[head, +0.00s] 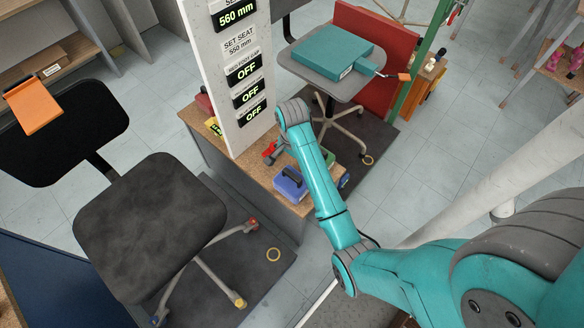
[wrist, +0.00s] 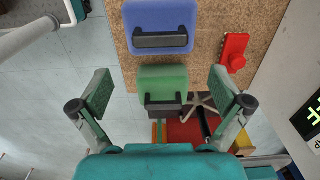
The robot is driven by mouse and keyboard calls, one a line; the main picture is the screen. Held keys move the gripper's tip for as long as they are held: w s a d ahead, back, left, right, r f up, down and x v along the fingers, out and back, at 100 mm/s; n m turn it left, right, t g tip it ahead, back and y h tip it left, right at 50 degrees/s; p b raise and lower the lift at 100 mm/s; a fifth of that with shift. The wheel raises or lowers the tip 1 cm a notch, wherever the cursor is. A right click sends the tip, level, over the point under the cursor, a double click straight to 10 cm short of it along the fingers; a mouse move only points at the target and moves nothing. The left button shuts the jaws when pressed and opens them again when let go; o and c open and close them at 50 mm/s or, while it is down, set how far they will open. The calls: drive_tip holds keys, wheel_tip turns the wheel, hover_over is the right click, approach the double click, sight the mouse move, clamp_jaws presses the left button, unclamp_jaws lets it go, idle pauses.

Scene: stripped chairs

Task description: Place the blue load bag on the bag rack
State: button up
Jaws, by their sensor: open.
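The blue load bag (head: 290,185) has a dark handle and sits on a cork-topped bench (head: 262,178). It also shows at the top of the wrist view (wrist: 160,14). My gripper (wrist: 160,95) is open and empty, its fingers wide apart. In the wrist view a green bag (wrist: 163,78) with a dark handle shows between the fingers, and the blue bag lies beyond the fingertips. I cannot tell which thing is the bag rack.
A red object (wrist: 233,52) lies beside the bags. A white panel with signs (head: 240,75) stands at the bench's left. A dark chair (head: 150,225) stands at left with an orange pad (head: 32,105). A grey chair (head: 342,88) at the back bears a teal slab (head: 330,55).

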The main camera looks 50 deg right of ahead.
drive_tip(key=shift+r, duration=0.8)
drive_tip(key=s+a+f+n+t+h, duration=0.1)
drive_tip(key=s+a+f+n+t, duration=0.25)
drive_tip(key=s+a+f, duration=0.4)
drive_tip(key=s+a+n+t, duration=0.4)
drive_tip(key=s+a+n, duration=0.2)
drive_tip(key=s, duration=0.3)
drive_tip(key=s+a+r+n+t, duration=0.3)
drive_tip(key=s+r, duration=0.5)
drive_tip(key=r, duration=0.4)
drive_tip(key=s+a+r+n+t+y, duration=0.1)
drive_tip(key=s+a+r+n+t, duration=0.2)
drive_tip(key=s+r, duration=0.4)
wheel_tip(320, 180, up, 5)
drive_tip(key=shift+s+a+f+n+t, duration=0.15)
drive_tip(key=shift+s+n+t, duration=0.25)
drive_tip(key=shift+n+t, duration=0.5)
